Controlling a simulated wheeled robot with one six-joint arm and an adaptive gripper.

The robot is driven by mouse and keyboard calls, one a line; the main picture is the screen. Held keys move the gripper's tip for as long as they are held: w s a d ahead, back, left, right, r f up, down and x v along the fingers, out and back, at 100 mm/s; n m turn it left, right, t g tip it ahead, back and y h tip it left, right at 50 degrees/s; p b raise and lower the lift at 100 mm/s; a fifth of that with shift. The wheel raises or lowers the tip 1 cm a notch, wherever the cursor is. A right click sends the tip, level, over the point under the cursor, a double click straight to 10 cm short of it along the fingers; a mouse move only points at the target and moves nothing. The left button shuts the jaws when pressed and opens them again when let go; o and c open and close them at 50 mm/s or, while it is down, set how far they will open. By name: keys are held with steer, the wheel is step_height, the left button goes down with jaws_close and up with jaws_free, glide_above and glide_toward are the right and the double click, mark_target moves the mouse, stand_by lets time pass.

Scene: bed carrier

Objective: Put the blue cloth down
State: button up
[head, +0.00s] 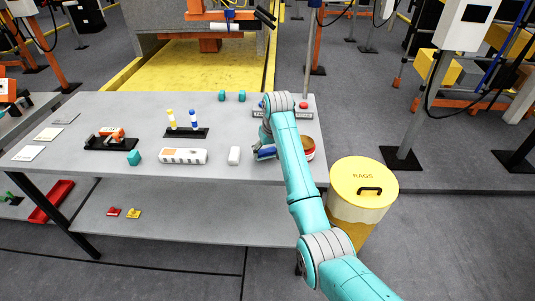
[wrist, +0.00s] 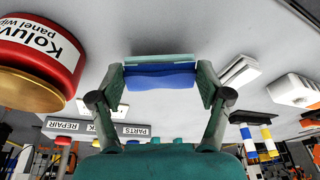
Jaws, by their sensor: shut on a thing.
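The blue cloth (head: 265,153) is at the right part of the grey table, just left of my arm. In the wrist view the blue cloth (wrist: 160,82) spans between my two fingertips. My gripper (wrist: 160,76) is shut on it, one finger on each side. In the head view my arm hides most of the gripper. The cloth is low over the table top (head: 215,170); I cannot tell whether it touches it.
A red tin (wrist: 45,50) labelled "Koluv panel wip" stands close beside the gripper; it also shows right of my arm (head: 308,150). A white block (head: 234,155) and a white-orange device (head: 183,156) lie left. A yellow RAGS bin (head: 363,178) stands off the table's right end.

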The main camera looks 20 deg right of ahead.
steer(key=shift+f, duration=0.6)
steer(key=shift+f, duration=0.3)
steer(key=o, duration=1.5)
steer(key=shift+r, duration=0.5)
steer(key=v, duration=1.1)
steer(key=shift+s+r, duration=0.15)
steer(key=shift+r, duration=0.15)
steer(key=shift+s, duration=0.1)
